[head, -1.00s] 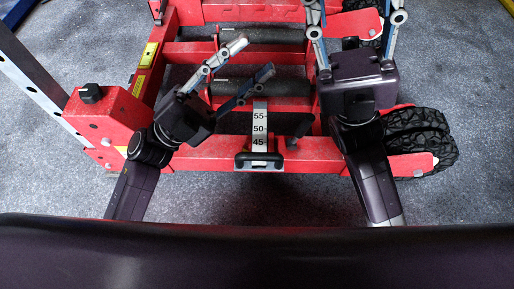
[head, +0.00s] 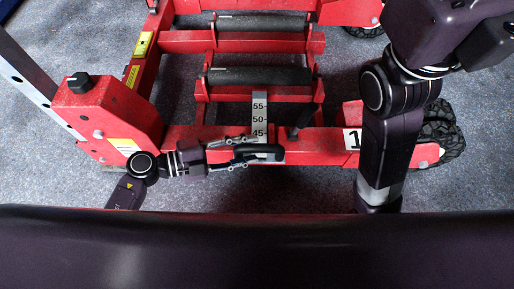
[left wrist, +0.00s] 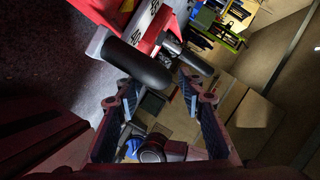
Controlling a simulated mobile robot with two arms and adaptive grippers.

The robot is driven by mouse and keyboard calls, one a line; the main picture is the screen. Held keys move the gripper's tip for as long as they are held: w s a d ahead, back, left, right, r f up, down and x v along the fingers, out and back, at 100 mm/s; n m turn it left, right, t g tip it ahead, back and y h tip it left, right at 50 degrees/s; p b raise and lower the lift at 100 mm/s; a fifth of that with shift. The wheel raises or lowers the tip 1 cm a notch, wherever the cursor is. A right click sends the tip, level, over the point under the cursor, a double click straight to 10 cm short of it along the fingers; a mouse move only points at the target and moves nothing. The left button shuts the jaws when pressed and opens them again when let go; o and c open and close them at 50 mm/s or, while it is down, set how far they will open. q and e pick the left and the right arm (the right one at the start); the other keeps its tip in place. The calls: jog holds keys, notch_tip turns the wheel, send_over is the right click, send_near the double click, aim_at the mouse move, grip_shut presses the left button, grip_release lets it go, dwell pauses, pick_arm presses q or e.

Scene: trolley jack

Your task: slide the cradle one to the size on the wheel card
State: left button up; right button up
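Cradle one is the red frame with a white label "1" (head: 352,139). A grey scale (head: 259,108) reading 55, 50 and 45 runs up from a black handle (head: 270,153) at its front. My left gripper (head: 250,151) comes in from the left, open, with its fingers near the handle's left end. In the left wrist view the two fingers (left wrist: 160,88) are apart, with the black handle (left wrist: 137,66) just beyond their tips. I cannot tell whether they touch it. My right arm rises at the right; its fingers are out of frame. No wheel card shows.
Black rollers (head: 260,76) lie across the red frame behind the scale. A red post with a black knob (head: 79,82) stands at the left. A black tyre (head: 440,125) is at the right. Grey floor (head: 270,187) in front is free.

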aim_at(257, 148)
pick_arm(q)
jog(key=shift+b+x, duration=0.45)
jog(key=shift+x, duration=1.05)
jog(key=shift+c, duration=0.7)
grip_shut()
